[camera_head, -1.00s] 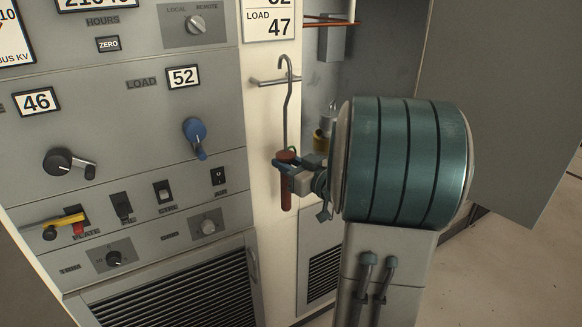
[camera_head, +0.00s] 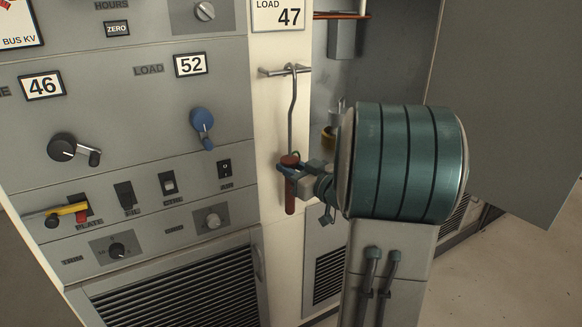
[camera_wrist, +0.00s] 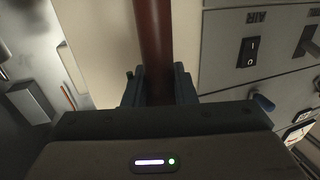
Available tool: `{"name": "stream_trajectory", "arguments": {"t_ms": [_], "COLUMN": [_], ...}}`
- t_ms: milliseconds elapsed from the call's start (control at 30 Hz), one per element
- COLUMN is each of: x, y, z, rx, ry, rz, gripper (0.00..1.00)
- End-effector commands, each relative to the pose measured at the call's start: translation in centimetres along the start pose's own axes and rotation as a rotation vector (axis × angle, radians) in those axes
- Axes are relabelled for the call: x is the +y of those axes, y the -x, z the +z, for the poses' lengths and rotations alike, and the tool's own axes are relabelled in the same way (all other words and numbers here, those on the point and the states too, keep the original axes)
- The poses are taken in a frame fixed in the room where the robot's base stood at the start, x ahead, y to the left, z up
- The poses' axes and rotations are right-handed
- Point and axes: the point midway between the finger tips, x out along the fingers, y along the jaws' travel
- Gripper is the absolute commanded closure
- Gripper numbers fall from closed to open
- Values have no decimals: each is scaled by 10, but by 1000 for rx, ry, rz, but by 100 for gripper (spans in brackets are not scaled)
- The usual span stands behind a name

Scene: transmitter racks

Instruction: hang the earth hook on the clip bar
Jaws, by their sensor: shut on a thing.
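The earth hook (camera_head: 291,115) is a thin grey metal rod with a bent top and a red-brown handle (camera_head: 290,200). My gripper (camera_head: 289,170) is shut on the upper part of the handle and holds the hook upright. In the wrist view the handle (camera_wrist: 153,45) stands between the jaws of my gripper (camera_wrist: 158,88). The clip bar (camera_head: 272,71) is a short horizontal bar on the cream post. The hook's bent top meets the bar in the head view and appears to lie over it; exact contact is too small to tell.
The grey panel left of the post carries a blue lever (camera_head: 202,122), a black crank (camera_head: 66,148) and a yellow handle (camera_head: 66,211). An open cabinet bay (camera_head: 335,85) lies right of the post. A grey door (camera_head: 510,90) stands farther right.

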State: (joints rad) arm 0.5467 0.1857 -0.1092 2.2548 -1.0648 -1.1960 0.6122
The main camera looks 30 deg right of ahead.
Motion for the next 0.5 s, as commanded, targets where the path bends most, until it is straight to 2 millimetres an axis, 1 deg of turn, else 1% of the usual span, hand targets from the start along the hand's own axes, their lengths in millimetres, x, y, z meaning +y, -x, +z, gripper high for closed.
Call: {"name": "stream_trajectory", "arguments": {"t_ms": [333, 367, 400, 433, 500], "x": [0, 0, 0, 0, 0], "y": [0, 0, 0, 0, 0], "z": [0, 0, 0, 0, 0], "rx": [2, 2, 2, 2, 2], "ry": [1, 1, 1, 1, 1], "rz": [0, 0, 0, 0, 0], "gripper": [100, 70, 59, 51, 50]}}
